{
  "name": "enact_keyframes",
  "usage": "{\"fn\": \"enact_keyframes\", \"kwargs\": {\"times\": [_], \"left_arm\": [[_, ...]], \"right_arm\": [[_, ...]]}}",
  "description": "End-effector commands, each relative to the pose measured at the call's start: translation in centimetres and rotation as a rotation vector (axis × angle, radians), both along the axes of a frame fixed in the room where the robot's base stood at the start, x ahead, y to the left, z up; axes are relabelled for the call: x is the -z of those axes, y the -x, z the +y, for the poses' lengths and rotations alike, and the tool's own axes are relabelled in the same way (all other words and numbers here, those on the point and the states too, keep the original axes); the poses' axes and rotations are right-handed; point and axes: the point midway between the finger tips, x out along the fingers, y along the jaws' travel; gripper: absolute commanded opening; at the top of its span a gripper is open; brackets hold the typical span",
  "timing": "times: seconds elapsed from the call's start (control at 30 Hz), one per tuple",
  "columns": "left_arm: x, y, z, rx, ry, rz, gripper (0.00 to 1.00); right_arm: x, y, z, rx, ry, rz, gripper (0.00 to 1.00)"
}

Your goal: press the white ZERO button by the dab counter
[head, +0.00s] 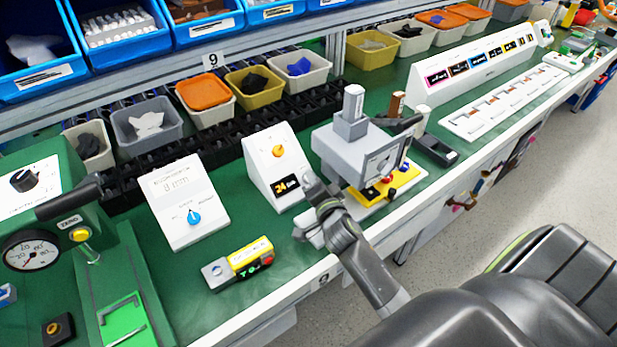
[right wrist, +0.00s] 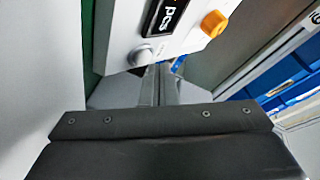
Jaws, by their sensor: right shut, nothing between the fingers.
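The dab counter is a white sloped box (head: 270,150) with an orange knob and a dark display (head: 286,185) at the middle of the bench. In the right wrist view its display (right wrist: 166,18) reads "pcs", with the orange knob (right wrist: 214,23) to the right. A pale round button (right wrist: 141,55), likely ZERO, sits below the display; its label is not readable. My right gripper (head: 310,180) is shut and empty at the counter's lower right corner. In the wrist view its fingertips (right wrist: 165,72) are close beside the button; contact cannot be told. My left gripper is out of view.
A grey machine with a yellow base (head: 385,190) stands close to the right of my gripper. A white box with a blue knob (head: 182,200) and a yellow device (head: 240,262) are to the left. A green press (head: 70,180) is far left. Bins line the back.

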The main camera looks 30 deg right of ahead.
Motion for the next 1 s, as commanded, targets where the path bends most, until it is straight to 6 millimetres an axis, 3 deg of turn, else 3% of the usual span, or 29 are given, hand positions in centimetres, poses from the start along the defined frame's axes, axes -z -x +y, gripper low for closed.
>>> {"fn": "enact_keyframes", "kwargs": {"times": [0.03, 0.13, 0.6, 1.0], "left_arm": [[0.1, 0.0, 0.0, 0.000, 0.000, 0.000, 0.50], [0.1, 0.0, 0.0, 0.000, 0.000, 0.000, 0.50], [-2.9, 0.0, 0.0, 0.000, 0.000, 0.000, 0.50], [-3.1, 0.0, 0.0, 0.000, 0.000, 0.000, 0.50]], "right_arm": [[1.4, 0.4, -0.1, 0.009, -0.017, 0.027, 0.00], [1.4, 0.4, -0.1, 0.009, -0.017, 0.027, 0.00], [-2.5, 3.0, -0.4, 0.006, -0.007, 0.021, 0.00], [-3.1, 3.4, -0.4, 0.004, -0.002, 0.015, 0.00]]}}
